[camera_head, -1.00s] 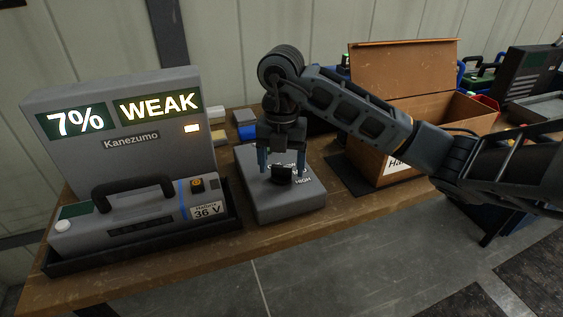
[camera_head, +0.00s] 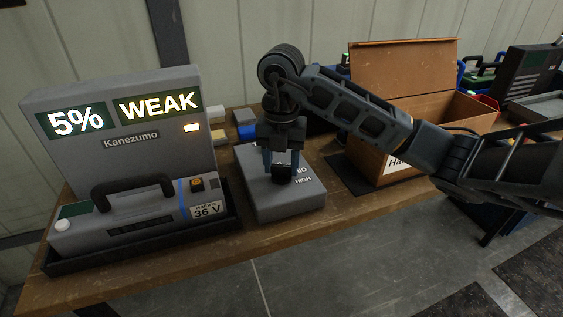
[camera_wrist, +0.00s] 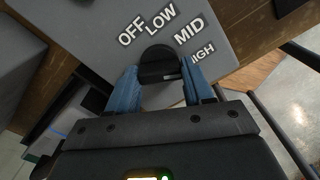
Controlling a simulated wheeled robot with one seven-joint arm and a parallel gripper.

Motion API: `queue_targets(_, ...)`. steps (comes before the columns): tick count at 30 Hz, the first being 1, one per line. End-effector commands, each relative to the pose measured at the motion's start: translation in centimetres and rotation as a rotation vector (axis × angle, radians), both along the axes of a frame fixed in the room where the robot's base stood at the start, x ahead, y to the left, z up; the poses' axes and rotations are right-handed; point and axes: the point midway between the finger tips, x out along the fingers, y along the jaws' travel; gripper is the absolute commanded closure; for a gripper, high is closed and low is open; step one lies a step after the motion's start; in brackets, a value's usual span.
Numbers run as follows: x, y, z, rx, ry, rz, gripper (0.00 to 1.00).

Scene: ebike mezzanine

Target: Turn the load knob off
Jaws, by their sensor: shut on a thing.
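The load knob (camera_wrist: 159,66) is a black round knob on top of a grey box (camera_head: 290,208). In the wrist view the labels OFF, LOW, MID and HIGH curve around its far side. My gripper (camera_wrist: 160,82) has its blue fingers shut on the knob, one on each side. In the head view my gripper (camera_head: 281,165) points down over the box and hides part of the knob and the labels. I cannot tell surely which label the knob points at. The tester (camera_head: 130,135) behind shows 5% and WEAK.
A grey 36 V battery (camera_head: 125,222) with a black handle lies in a black tray (camera_head: 150,255) left of the box. An open cardboard box (camera_head: 440,130) stands to the right. Small blocks (camera_head: 218,138) lie behind on the wooden bench.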

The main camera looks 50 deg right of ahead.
Motion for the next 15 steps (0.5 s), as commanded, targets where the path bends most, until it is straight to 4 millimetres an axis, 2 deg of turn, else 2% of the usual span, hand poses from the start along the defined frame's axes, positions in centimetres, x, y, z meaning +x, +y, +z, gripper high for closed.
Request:
queue_targets(8,0.03,-0.08,-0.31,-0.004,-0.002,0.106,0.79)
queue_targets(15,0.03,-0.13,-0.57,-0.006,-0.001,0.301,0.79)
